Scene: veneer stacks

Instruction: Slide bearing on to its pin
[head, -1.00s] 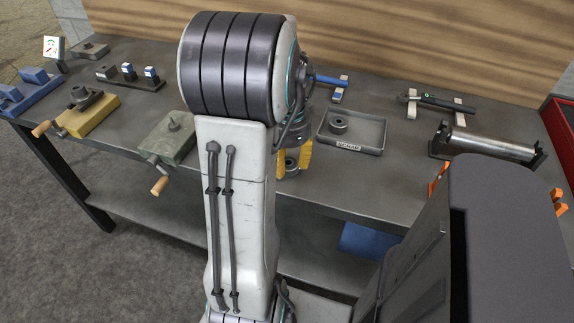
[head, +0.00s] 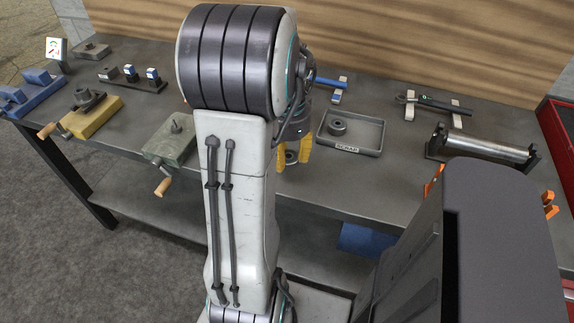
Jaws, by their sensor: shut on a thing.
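My gripper (head: 293,162) has yellow fingers and is partly hidden behind my own arm. It is shut on a dark grey ring-shaped bearing (head: 291,157) near the bench's front edge. A green-grey block (head: 165,146) with a wooden-handled crank stands to the left of my arm, with a short upright pin (head: 175,126) on top, bare. The bearing is to the right of this pin and apart from it. A yellow block (head: 84,122), also with a crank, stands further left with a dark round part on it.
A grey tray labelled SCRAP (head: 366,143) holds another ring part (head: 337,127), right of my gripper. A metal roller (head: 487,146) lies on a stand further right. A black rack (head: 132,82) and blue blocks (head: 27,100) stand on the left.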

